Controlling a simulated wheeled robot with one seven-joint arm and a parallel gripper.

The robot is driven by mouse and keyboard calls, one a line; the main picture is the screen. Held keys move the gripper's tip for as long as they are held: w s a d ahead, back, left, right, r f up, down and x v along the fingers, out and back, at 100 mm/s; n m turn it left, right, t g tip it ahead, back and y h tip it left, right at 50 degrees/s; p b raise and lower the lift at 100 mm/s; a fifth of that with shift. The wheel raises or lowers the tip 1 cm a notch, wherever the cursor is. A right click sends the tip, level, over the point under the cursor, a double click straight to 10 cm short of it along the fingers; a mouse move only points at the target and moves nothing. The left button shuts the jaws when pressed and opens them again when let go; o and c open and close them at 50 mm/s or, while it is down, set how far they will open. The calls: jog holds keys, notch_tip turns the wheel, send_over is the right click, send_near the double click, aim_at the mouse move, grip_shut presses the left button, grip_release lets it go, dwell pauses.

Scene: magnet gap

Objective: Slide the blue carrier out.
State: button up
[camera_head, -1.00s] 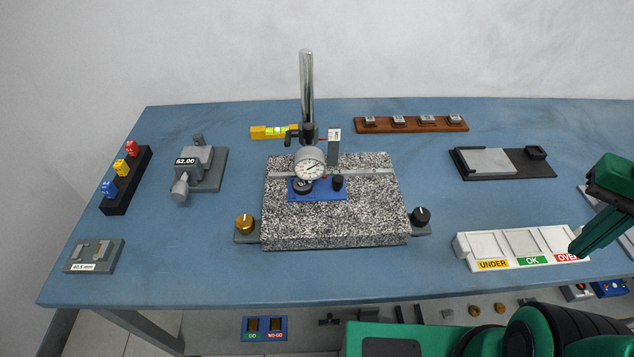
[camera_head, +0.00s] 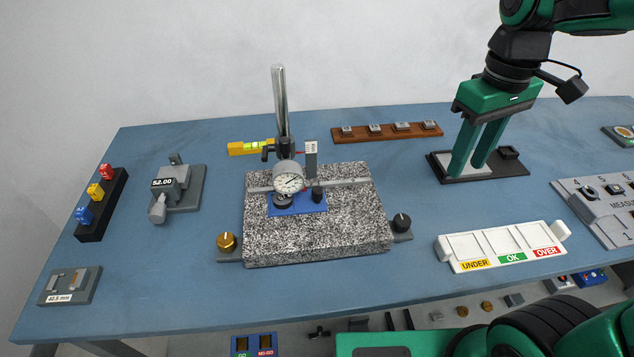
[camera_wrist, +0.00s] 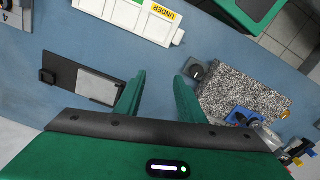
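The blue carrier (camera_head: 310,205) sits on the speckled granite plate (camera_head: 300,240), at the grey rail, below the dial gauge (camera_head: 288,178). A small black knob (camera_head: 317,193) stands up at its right end. The wrist view also shows the blue carrier (camera_wrist: 240,114) at the lower right, partly hidden by the gauge parts. My gripper (camera_head: 469,166) is open and empty, fingers pointing down, in front of or above the black tray at the right. It is well to the right of the carrier and apart from it. Its fingers also show in the wrist view (camera_wrist: 160,80).
A chrome post (camera_head: 280,105) holds the gauge over the plate. A brass knob (camera_head: 227,241) and a black knob (camera_head: 402,221) flank the plate. A white UNDER/OK/OVER tray (camera_head: 502,246) stands at front right. A wooden strip (camera_head: 387,133) lies behind.

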jog(key=w+a+r+n, duration=0.25)
jog(key=a+n, duration=0.35)
jog(key=a, duration=0.8)
jog(key=n, duration=0.6)
send_near(317, 189)
notch_tip(317, 189, down, 9)
jog(key=shift+d+f, duration=0.1)
grip_shut()
